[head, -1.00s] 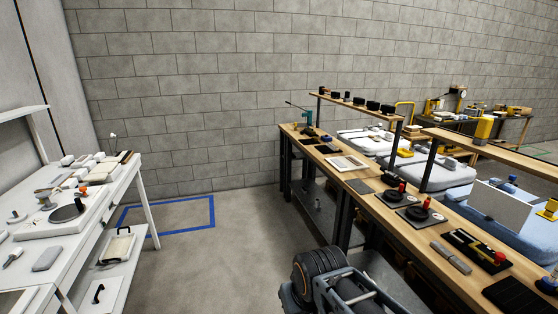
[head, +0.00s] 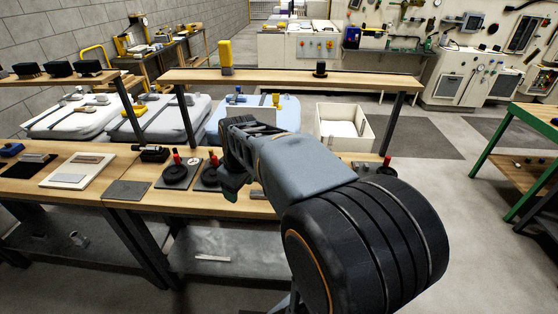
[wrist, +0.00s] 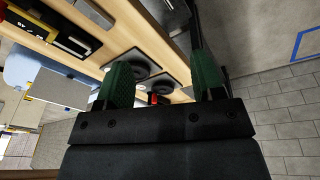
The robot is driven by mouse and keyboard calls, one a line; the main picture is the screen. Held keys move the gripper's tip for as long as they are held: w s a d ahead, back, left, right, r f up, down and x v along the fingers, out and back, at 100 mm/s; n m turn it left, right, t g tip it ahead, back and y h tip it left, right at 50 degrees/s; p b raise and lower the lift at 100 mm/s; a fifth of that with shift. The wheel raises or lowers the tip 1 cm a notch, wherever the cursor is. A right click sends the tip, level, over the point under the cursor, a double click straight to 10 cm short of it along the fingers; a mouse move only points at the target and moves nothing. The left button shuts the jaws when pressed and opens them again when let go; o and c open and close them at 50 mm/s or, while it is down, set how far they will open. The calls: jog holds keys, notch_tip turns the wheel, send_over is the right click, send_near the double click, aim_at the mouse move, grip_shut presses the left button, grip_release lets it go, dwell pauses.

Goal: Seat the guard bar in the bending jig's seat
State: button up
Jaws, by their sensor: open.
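A short grey bar (head: 258,194), which may be the guard bar, lies on the wooden bench (head: 130,190), partly hidden by my arm. A grey bar (wrist: 94,12) also shows at the top of the wrist view. Two round black fixtures (head: 175,175) with red knobs stand left of it; they also show in the wrist view (wrist: 120,73). A black and yellow fixture (wrist: 70,37) lies near the bar. I cannot tell which fixture is the bending jig; its seat is not clear. My gripper (wrist: 162,80) is open with nothing between its green fingers.
A raised wooden shelf (head: 290,79) on dark posts runs behind the bench. A white bin (head: 345,122) and covered carts (head: 172,118) stand beyond. A grey lower shelf (head: 225,252) is under the bench. Open floor lies to the right.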

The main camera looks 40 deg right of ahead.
jog(key=w+d+f+n, duration=0.2)
jog(key=w+d, duration=0.2)
jog(key=d, duration=0.4)
jog(key=n+g+y, duration=0.1)
jog(key=n, duration=0.2)
send_over(262, 194)
jog(key=s+d, duration=0.3)
jog(key=d, duration=0.1)
notch_tip(262, 194, down, 3)
jog(key=f, duration=0.9)
jog(key=w+a+f, duration=0.1)
jog(key=f, duration=0.4)
jog(key=shift+r, duration=0.1)
jog(key=c, duration=1.1)
jog(key=o, duration=0.7)
jog(key=shift+r, duration=0.35)
